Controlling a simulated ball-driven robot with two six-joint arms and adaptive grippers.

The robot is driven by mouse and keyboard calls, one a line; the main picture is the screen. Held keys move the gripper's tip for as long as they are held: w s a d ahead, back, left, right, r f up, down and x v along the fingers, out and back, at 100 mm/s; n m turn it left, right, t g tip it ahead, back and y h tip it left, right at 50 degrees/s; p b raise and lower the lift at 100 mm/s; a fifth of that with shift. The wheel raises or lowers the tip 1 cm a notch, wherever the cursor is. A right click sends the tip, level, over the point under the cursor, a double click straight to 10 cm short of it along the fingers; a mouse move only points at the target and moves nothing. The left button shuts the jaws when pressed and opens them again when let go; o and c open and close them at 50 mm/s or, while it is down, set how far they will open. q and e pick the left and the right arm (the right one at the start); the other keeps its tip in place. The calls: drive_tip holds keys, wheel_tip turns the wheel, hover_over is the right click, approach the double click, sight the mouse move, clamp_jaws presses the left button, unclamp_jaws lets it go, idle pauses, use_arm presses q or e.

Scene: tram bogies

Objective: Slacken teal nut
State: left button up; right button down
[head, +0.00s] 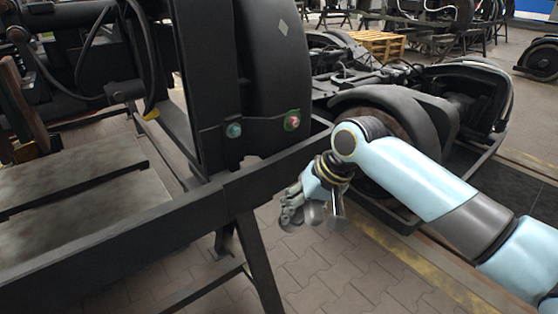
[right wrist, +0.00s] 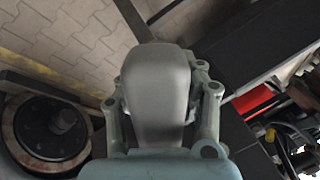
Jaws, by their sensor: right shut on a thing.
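The teal nut (head: 234,130) sits on the dark bogie frame in the head view, left of a red nut with a green rim (head: 292,120). My right gripper (head: 298,210) is below and to the right of the teal nut, clear of it, over the paved floor. It is shut on a grey, smooth, rounded thing (right wrist: 157,90), which fills the middle of the right wrist view between the fingers. What kind of thing it is, I cannot tell. The teal nut is not seen in the right wrist view. My left gripper is not in view.
A dark beam (head: 190,205) of the stand runs in front of the bogie, with a leg (head: 257,262) down to the floor. Another bogie (head: 420,105) stands behind my right arm. A wooden pallet (head: 378,45) is at the back. Paved floor is free below the gripper.

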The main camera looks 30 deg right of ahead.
drive_tip(key=d+p, duration=0.1)
drive_tip(key=p, duration=0.1)
drive_tip(key=d+r+g+p, duration=0.1)
drive_tip(key=p, duration=0.1)
drive_tip(key=shift+h+p, duration=0.3)
drive_tip(key=shift+p, duration=0.05)
drive_tip(key=r+p, duration=0.1)
drive_tip(key=p, duration=0.1)
drive_tip(key=r+g+p, duration=0.1)
drive_tip(key=p, duration=0.2)
drive_tip(key=shift+w+d+h, duration=0.15)
drive_tip(key=shift+w+h, duration=0.1)
drive_tip(key=shift+h, duration=0.15)
use_arm(q)
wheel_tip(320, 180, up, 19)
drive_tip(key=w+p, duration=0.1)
drive_tip(key=p, duration=0.6)
use_arm(e)
drive_tip(key=w+a+r+g+h, duration=0.1)
drive_tip(key=w+r, duration=0.3)
drive_tip(key=r, duration=0.5)
drive_tip(key=shift+a+r+g, duration=0.35)
drive_tip(key=shift+a+g, duration=0.15)
drive_tip(key=shift+g, duration=0.2)
use_arm(q)
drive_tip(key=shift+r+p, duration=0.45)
drive_tip(key=shift+p, duration=0.1)
